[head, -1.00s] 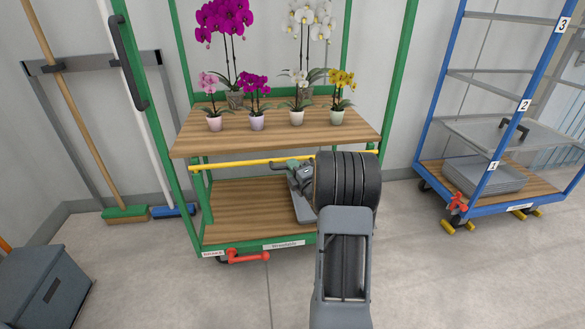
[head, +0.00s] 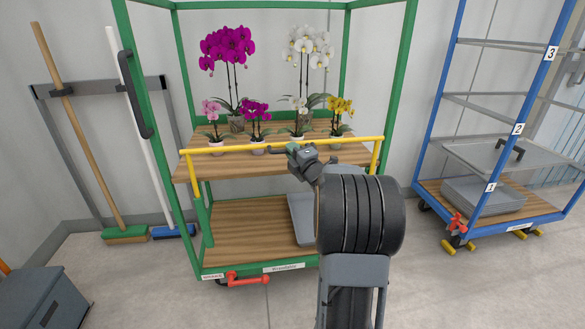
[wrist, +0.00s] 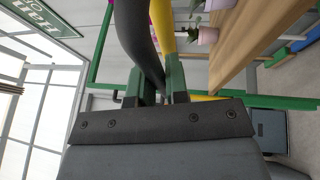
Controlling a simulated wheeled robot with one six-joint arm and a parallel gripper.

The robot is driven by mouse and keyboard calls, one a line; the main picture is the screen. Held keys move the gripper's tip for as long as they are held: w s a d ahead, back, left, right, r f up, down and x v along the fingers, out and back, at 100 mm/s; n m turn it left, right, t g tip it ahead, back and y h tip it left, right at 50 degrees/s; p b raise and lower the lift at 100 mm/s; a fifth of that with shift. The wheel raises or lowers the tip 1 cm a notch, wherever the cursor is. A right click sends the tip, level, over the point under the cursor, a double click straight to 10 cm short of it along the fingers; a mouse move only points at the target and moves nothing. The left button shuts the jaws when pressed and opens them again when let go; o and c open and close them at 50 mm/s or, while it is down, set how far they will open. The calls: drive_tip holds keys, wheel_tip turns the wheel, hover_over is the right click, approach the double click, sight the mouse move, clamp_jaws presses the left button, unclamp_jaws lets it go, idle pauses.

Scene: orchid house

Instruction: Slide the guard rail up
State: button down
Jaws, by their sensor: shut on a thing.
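The yellow guard rail (head: 235,148) runs across the front of the green trolley, now slightly above the upper wooden shelf (head: 200,171), in front of the orchid pots. Its yellow end posts reach down at both sides. My gripper (head: 293,151) is at the middle of the rail, shut on its dark handle. In the wrist view the dark handle (wrist: 140,40) passes between my gripper's green-tipped fingers (wrist: 160,85), with the yellow rail (wrist: 162,30) just behind it. My arm hides part of the lower shelf.
Several potted orchids (head: 237,122) stand on the upper shelf behind the rail. The lower shelf (head: 250,222) carries a grey item. A blue trolley (head: 432,135) stands right, brooms (head: 125,234) lean left, and a grey box (head: 42,300) is at lower left.

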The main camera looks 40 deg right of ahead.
wheel_tip(320, 180, up, 5)
drive_tip(key=shift+r+p, duration=0.1)
drive_tip(key=shift+p, duration=0.4)
drive_tip(key=c, duration=1.2)
unclamp_jaws()
drive_tip(key=shift+o, duration=0.3)
drive_tip(key=shift+s+f, duration=0.2)
drive_tip(key=s+f, duration=0.2)
drive_tip(key=s, duration=1.1)
drive_tip(key=shift+a+p, duration=0.4)
drive_tip(key=shift+f, duration=0.1)
